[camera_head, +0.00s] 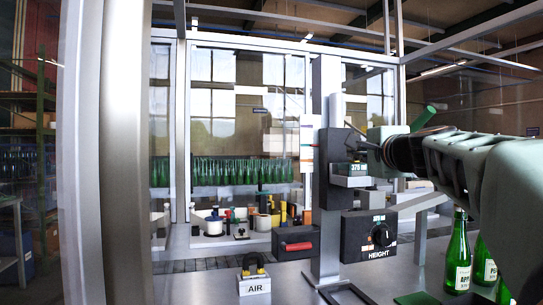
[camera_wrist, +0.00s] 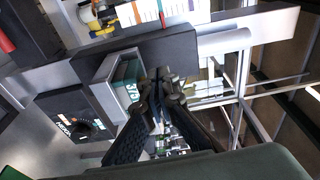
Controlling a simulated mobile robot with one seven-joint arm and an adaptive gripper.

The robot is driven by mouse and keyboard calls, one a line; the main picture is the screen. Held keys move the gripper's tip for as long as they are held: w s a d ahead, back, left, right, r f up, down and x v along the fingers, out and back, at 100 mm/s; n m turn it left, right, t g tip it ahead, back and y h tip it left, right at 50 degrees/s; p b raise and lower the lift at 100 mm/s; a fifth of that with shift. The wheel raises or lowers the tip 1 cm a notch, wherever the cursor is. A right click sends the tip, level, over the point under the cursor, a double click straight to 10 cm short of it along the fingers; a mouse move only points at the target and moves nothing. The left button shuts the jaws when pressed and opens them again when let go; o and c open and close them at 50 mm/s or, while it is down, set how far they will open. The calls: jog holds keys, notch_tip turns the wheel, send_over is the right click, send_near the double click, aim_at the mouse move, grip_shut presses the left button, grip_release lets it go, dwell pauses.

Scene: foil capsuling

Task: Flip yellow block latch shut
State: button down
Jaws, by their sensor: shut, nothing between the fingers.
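I cannot pick out a yellow block latch with certainty. A small pale block marked AIR (camera_head: 254,285) stands on the bench at the front, with a dark looped part and a little yellow on top. My gripper (camera_head: 362,146) is beside the grey column's display unit (camera_head: 349,170), well above and right of the AIR block. In the wrist view my gripper (camera_wrist: 163,82) has its black fingertips together, empty, just in front of the display unit (camera_wrist: 128,82). I cannot tell whether the fingertips touch it.
A HEIGHT dial box (camera_head: 369,236) sits low on the column (camera_head: 326,190). A black box with a red handle (camera_head: 298,246) is left of it. Green bottles (camera_head: 457,255) stand at the right. Bare bench (camera_head: 200,275) lies left of the AIR block.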

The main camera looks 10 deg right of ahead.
jog(key=shift+s+d+r, duration=0.1)
jog(key=shift+d, duration=0.1)
notch_tip(320, 180, up, 10)
dwell(0.5)
jog(key=shift+a, duration=0.1)
dwell(0.5)
